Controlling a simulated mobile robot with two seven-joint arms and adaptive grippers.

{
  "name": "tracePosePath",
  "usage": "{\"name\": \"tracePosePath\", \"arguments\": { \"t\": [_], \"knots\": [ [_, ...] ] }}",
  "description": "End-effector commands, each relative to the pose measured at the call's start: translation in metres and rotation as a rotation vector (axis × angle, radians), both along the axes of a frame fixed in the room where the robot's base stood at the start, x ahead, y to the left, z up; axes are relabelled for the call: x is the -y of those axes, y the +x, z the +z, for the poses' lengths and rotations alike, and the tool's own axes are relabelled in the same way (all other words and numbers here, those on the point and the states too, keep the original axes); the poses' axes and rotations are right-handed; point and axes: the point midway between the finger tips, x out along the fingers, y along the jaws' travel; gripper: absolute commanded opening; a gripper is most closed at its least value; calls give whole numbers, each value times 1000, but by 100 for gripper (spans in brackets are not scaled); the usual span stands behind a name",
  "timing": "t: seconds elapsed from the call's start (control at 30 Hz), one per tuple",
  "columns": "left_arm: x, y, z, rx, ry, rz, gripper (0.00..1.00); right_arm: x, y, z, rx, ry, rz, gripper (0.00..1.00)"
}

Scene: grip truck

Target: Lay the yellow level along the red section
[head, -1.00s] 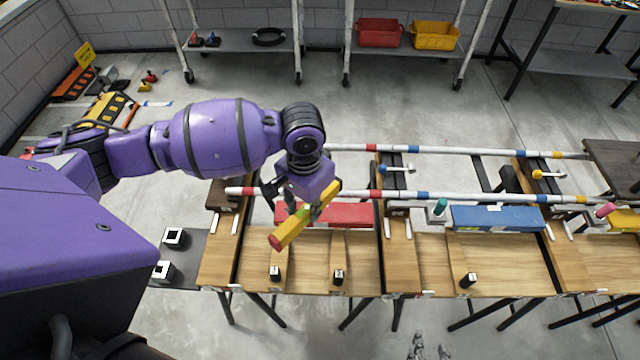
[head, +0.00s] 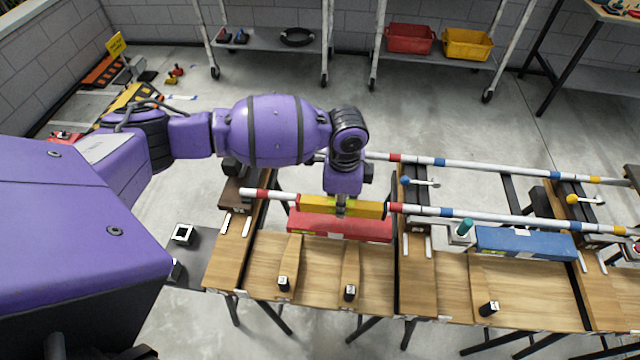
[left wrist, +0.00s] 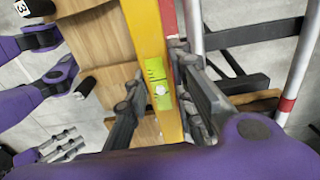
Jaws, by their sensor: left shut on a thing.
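The yellow level (head: 367,209) is in my left gripper (head: 341,205), which is shut on its middle. In the head view the level lies nearly parallel to the long red block (head: 330,225), just above or behind it; I cannot tell whether they touch. In the left wrist view the level (left wrist: 146,30) runs between the fingers (left wrist: 160,95), with its green vial (left wrist: 157,83) showing. A strip of red (left wrist: 168,18) shows beside it.
A white rail with coloured bands (head: 440,211) runs behind the blocks, and a second rail (head: 480,166) lies farther back. A blue block (head: 525,243) sits to the right.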

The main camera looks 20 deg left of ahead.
Motion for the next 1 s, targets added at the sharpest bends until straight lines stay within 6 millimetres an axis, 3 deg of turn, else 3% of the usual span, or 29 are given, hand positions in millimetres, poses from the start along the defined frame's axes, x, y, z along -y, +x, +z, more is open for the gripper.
{"name": "tracePosePath", "arguments": {
  "t": [0.4,0.97,1.0],
  "knots": [
    [0,1,-36,0,1,-1,0,9,-12,-21,-16,-13,-21,40],
    [1,2,-47,5,-1,0,0,9,-8,-19,-8,-14,-14,40],
    [1,2,-47,5,-1,0,27,9,-8,-19,-8,-14,-14,40]
  ]
}}
